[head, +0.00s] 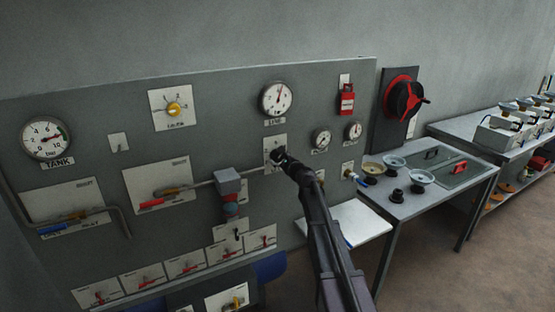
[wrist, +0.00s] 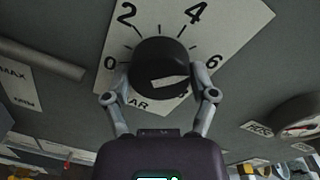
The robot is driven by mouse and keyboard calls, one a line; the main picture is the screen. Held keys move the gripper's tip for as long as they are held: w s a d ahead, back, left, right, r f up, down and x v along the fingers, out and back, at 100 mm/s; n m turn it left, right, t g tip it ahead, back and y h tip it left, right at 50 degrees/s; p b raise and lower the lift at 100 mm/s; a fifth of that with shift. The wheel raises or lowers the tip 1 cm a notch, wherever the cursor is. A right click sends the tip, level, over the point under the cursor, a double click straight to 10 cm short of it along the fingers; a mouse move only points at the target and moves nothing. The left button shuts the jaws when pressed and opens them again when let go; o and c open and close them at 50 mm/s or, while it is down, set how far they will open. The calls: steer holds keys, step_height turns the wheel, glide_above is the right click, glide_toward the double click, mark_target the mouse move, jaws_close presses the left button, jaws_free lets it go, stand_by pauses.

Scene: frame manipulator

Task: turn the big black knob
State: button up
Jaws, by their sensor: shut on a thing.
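The big black knob (wrist: 158,66) sits on a white dial plate (wrist: 222,32) marked 0, 2, 4 and 6 in the wrist view. A white pointer mark shows on the knob's face, toward its lower right. My gripper (wrist: 158,75) has one finger on each side of the knob and is shut on it. In the head view my gripper (head: 280,156) is at the grey panel, below the gauge labelled LINE. There my gripper mostly hides the knob, and part of its white plate (head: 268,143) shows around it.
A table (head: 400,207) with bowls stands to the right.

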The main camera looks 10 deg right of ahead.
steer(key=m, duration=0.4)
steer(key=shift+a, duration=0.1)
steer(key=m, duration=0.5)
steer(key=shift+m+t+b, duration=0.3)
steer(key=shift+b, duration=0.05)
steer(key=shift+w, duration=0.1)
steer(key=o, duration=1)
steer(key=shift+o, duration=0.2)
steer(key=v, duration=0.7)
steer(key=shift+s, duration=0.3)
